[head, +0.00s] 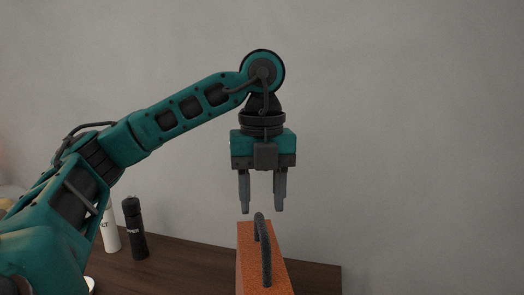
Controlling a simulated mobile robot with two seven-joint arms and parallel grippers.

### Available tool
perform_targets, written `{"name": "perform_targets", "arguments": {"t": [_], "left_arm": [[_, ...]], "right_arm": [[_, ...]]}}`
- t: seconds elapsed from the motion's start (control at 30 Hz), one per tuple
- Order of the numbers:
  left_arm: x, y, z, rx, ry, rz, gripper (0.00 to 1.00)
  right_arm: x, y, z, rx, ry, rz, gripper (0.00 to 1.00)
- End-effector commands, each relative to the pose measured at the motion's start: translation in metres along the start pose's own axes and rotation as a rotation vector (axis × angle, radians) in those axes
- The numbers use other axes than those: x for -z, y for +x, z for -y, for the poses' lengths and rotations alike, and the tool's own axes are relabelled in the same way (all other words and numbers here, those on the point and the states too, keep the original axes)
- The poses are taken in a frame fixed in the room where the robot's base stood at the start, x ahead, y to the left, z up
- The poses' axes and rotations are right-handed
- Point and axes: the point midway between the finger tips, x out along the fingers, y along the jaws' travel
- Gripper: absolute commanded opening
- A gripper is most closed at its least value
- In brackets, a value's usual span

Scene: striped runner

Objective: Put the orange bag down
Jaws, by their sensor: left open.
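The orange bag (251,262) stands upright on the dark wooden table, its lower part cut off by the bottom edge of the head view. Its dark grey handle (262,240) arches up from its top. My left gripper (263,208) points straight down above the bag, its two fingers apart with nothing between them. The fingertips appear just above the top of the handle and apart from it. My right gripper is not in the view.
The dark table (190,262) has bare room left of the bag and a strip to its right. A black pepper bottle (134,230) and a white bottle (110,230) stand at the left, close to my left arm. A plain grey wall is behind.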

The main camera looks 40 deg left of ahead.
Motion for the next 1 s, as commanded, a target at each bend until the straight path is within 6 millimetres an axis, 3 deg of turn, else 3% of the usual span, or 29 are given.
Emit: {"name": "perform_targets", "arguments": {"t": [0.03,0.6,1.0], "left_arm": [[0.0,-0.012,0.0,0.004,-0.001,0.004,0.47],[0.0,-0.055,0.001,0.001,0.002,0.002,0.47],[0.0,-0.065,0.0,0.0,0.0,0.0,0.47]], "right_arm": [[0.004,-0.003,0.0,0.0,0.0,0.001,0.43],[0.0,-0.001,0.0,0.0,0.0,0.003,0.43],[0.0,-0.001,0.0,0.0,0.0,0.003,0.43]]}}
